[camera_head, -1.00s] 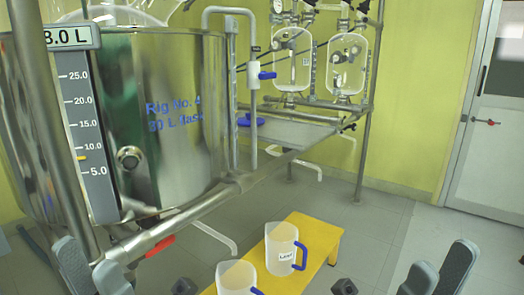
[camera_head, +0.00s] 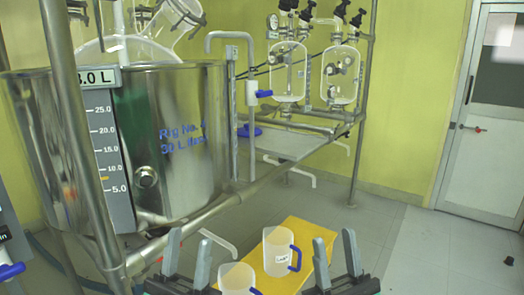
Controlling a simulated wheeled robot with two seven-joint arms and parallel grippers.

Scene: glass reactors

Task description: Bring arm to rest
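My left gripper (camera_head: 188,254) stands at the lower middle left with its two fingers pointing up and a gap between them. It is open and empty. My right gripper (camera_head: 336,256) stands at the lower middle right in the same way, open and empty. Two clear jugs with blue handles are between the grippers in the picture. The rear jug (camera_head: 277,254) has a white label and stands on a yellow stand (camera_head: 297,228). The front jug (camera_head: 236,278) is cut by the bottom edge.
A large steel vessel (camera_head: 180,110) with a level scale (camera_head: 108,150) fills the left. Pipe frame rails (camera_head: 262,182) run behind the stand. Two glass reactors (camera_head: 287,72) (camera_head: 341,78) hang at the back. A door (camera_head: 487,120) is at the right. Floor (camera_head: 430,250) at the right is mostly clear.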

